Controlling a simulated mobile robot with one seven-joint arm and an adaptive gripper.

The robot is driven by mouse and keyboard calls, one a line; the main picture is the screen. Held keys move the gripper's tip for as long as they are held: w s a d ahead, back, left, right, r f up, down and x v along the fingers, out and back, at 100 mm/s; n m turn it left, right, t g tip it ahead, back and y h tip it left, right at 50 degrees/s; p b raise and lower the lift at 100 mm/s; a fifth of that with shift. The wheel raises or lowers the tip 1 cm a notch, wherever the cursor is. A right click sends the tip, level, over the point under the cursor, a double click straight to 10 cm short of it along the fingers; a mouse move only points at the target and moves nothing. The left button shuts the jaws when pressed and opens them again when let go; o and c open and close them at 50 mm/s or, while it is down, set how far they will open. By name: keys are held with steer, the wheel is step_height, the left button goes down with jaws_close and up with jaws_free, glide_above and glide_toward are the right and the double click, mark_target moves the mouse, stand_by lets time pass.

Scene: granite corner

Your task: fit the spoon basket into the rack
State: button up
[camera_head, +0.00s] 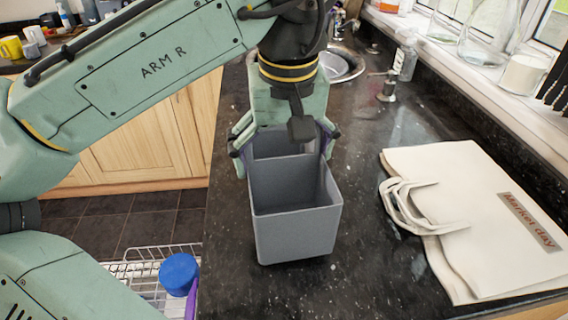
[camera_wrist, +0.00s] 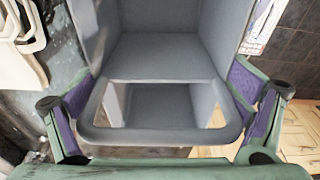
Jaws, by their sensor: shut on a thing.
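The rack (camera_head: 138,272), white wire, shows in part at the lower left of the head view, below counter level. My arm hides some of it.
A blue round-topped thing (camera_head: 179,274) stands in the rack's right part. A cream "Market day" bag (camera_head: 480,205) lies on the counter at right. A sink (camera_head: 340,65) and tap (camera_head: 387,88) are behind. Bare granite (camera_head: 360,270) lies between basket and bag.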

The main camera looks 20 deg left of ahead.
step_height(320, 180, up, 2)
steer(key=shift+a+r+b, duration=0.1)
steer(key=shift+r+b, duration=0.05)
steer(key=shift+b, duration=0.2)
steer(key=s+a, duration=0.2)
steer(key=a, duration=0.5)
steer(key=s+a+r+b, duration=0.1)
steer(key=s+a, duration=0.1)
steer(key=a, duration=0.6)
steer(key=shift+s+r, duration=0.25)
steer(key=shift+s, duration=0.15)
